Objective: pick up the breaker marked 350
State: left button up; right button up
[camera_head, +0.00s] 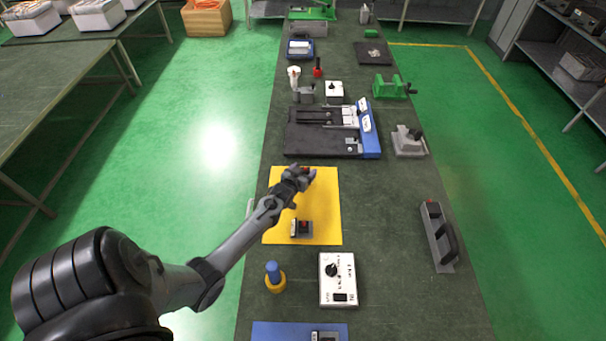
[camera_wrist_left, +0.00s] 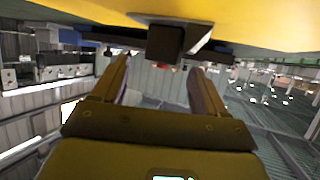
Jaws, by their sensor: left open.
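My left gripper (camera_head: 302,175) is over the far part of the yellow mat (camera_head: 325,205). In the left wrist view its fingers (camera_wrist_left: 160,75) are apart with nothing between them. A dark block (camera_wrist_left: 166,38), seemingly a breaker, is ahead of the fingertips against the yellow mat (camera_wrist_left: 240,22). In the head view the gripper mostly hides this spot. A small dark breaker with a red part (camera_head: 302,228) sits on the near part of the mat. Another small breaker (camera_head: 326,336) is on the blue mat (camera_head: 270,332), cut by the frame edge. No 350 marking is readable.
A white control box (camera_head: 338,279) and a blue-topped yellow button (camera_head: 274,277) stand nearer on the bench. A black and blue fixture (camera_head: 325,132) lies beyond the yellow mat. A grey handled tool (camera_head: 439,237) is at the right edge.

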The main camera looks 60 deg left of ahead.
pick_arm(q)
jog(key=c, duration=1.2)
jog(key=shift+c, duration=0.2)
